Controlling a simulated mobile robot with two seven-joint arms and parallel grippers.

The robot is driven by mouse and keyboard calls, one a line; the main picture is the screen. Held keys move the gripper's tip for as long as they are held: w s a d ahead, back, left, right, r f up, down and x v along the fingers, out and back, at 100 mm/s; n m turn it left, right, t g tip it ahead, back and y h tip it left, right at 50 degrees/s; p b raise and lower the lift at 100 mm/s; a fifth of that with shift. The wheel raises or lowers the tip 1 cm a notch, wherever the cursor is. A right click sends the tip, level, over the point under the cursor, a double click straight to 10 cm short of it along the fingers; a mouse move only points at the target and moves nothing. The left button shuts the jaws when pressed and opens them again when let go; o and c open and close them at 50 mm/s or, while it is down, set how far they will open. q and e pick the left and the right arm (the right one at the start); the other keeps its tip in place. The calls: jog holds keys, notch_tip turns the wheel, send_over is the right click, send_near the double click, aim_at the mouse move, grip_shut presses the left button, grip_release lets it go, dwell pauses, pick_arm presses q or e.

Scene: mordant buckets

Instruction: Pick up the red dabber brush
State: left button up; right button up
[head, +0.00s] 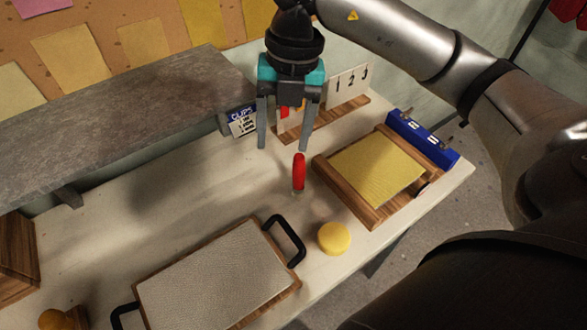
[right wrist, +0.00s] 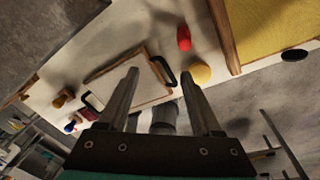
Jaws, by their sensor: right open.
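My left gripper is not in view.
A wooden frame with a yellow sheet (head: 373,171) lies right of the brush. A yellow round object (head: 334,238) and a grey-topped tray with black handles (head: 215,281) lie nearer. A number rack (head: 338,108) stands behind. A grey shelf (head: 110,118) overhangs the left.

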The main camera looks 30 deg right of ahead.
aim_at(300, 156)
jog(key=d, duration=0.1)
jog(key=d+h, duration=0.1)
jog(key=d+m, duration=0.1)
jog(key=shift+w+d+r, duration=0.1)
jog(key=shift+w+r, duration=0.15)
jog(key=shift+w, duration=0.1)
jog(key=shift+h, duration=0.3)
notch_tip(300, 156, down, 9)
jog(key=shift+d+r+b, duration=0.1)
jog(key=shift+d+b, duration=0.05)
jog(key=shift+b, duration=0.5)
jog(key=shift+f, duration=3.1)
grip_shut()
